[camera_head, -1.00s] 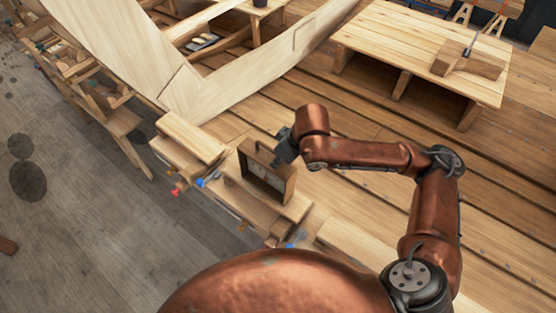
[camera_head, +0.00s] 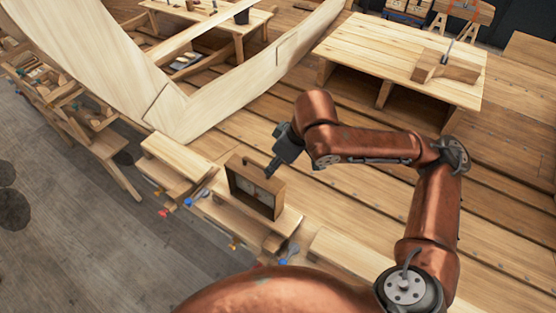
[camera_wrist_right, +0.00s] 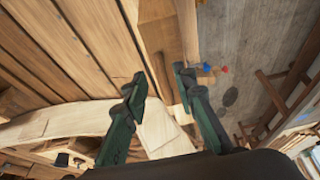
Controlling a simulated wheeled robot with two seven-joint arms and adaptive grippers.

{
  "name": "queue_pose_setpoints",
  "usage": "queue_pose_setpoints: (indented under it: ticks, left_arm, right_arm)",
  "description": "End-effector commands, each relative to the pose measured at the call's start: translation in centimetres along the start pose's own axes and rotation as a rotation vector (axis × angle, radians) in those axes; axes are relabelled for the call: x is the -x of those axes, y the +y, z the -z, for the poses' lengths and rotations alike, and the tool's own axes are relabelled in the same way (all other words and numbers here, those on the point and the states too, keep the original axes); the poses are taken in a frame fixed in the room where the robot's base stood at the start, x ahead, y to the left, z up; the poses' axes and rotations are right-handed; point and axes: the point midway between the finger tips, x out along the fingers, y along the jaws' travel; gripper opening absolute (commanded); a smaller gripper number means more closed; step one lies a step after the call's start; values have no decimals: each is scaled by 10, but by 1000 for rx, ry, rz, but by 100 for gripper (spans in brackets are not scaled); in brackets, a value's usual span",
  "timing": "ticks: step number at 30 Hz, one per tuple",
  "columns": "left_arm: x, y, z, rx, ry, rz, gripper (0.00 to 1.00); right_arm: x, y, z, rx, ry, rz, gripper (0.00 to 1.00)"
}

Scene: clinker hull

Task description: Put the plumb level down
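A small upright wooden frame with a pale inner face, apparently the plumb level (camera_head: 256,188), stands on a narrow wooden bench (camera_head: 232,219). In the head view, my right gripper (camera_head: 271,171) is beside its upper right corner; I cannot tell whether they touch. In the right wrist view, the two dark green fingers of this gripper (camera_wrist_right: 158,82) are apart with a clear gap and nothing held between them. Wooden parts show beyond the fingertips, and I cannot tell which are the level. My left gripper is out of view.
The pale curved hull planking (camera_head: 190,110) rises behind the bench. A low wooden table (camera_head: 385,60) with a block and a tool stands at the back right. Clamps with blue and red ends (camera_head: 187,203) stick out along the bench's front edge. Plank flooring lies right of the bench.

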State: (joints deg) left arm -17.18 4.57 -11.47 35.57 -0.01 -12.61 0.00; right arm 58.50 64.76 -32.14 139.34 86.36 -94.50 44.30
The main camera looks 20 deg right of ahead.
Motion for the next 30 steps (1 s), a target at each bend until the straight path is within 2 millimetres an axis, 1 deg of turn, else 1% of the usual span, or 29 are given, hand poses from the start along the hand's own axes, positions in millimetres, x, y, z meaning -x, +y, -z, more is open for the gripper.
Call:
queue_pose_setpoints:
  ticks: [1, 3, 7, 30]
  left_arm:
    - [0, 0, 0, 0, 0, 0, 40]
    - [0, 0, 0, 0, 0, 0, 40]
    - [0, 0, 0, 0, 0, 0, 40]
    - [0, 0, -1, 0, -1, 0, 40]
  right_arm:
    - [8, 1, 0, -1, 1, -2, 26]
    - [16, 0, 1, 0, 2, -1, 26]
    - [23, 0, 0, -1, -1, -1, 26]
    - [24, 0, 0, -1, -1, 0, 26]
